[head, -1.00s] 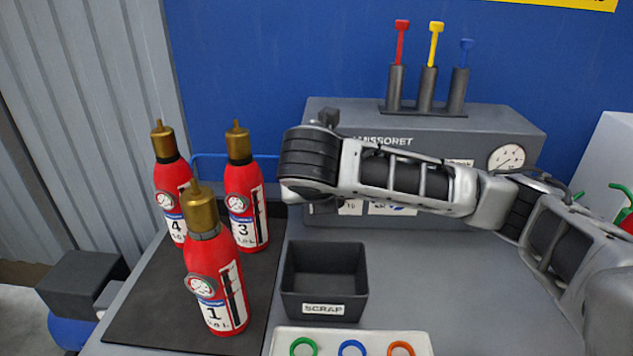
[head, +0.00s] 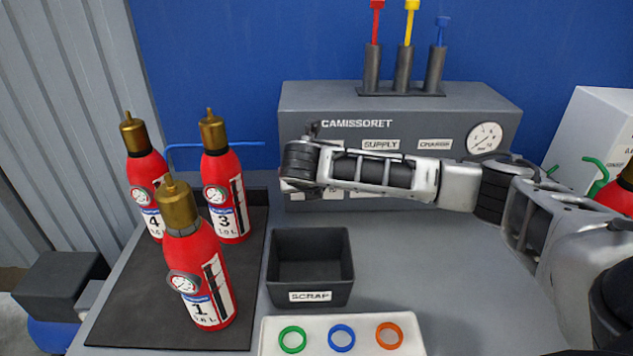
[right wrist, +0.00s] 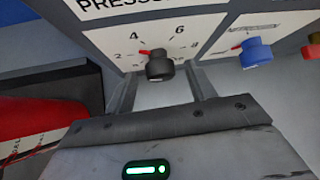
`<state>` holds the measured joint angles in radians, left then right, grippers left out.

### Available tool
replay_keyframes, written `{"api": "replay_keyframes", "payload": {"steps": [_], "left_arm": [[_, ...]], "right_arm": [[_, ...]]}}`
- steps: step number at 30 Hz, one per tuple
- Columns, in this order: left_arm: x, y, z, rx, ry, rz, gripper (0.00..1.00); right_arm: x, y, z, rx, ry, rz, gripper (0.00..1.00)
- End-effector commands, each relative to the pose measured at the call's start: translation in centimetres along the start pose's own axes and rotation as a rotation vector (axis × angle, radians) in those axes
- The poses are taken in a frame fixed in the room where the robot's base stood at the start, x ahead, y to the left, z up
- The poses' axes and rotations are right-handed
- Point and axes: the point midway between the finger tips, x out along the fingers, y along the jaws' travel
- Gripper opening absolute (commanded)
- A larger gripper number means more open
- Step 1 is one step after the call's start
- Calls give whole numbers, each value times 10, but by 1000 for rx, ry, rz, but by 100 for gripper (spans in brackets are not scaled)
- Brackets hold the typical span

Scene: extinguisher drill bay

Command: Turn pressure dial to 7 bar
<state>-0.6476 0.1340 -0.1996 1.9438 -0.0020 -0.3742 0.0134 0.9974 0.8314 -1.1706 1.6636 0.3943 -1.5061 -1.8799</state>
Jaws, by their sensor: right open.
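The pressure dial is a black knob (right wrist: 160,66) with a red pointer on the grey panel in the right wrist view. Its scale shows 2, 4, 6 and 8. The red pointer points left and slightly up, between 2 and 4. My right gripper (right wrist: 161,84) is open, with one finger on each side below the knob; I cannot tell whether either touches it. In the head view my right arm reaches across the front of the grey panel box (head: 400,100), and the dial is hidden behind it. My left gripper is out of view.
A blue knob (right wrist: 256,53) sits right of the dial. A white gauge (head: 484,137) is on the box. Red extinguishers (head: 208,275) stand on a dark mat at left. A scrap bin (head: 310,296) and a tray (head: 373,350) with coloured rings are in front.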

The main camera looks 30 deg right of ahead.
Motion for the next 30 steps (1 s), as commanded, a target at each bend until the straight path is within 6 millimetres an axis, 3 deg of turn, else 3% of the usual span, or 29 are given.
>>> {"api": "replay_keyframes", "payload": {"steps": [4,13,18,30], "left_arm": [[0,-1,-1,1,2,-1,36],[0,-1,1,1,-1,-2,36],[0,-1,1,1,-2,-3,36],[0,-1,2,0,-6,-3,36]], "right_arm": [[10,0,0,-1,0,-1,55],[12,0,0,-1,-1,1,55],[11,0,0,-1,-1,0,10],[12,-2,0,38,0,38,11]]}}
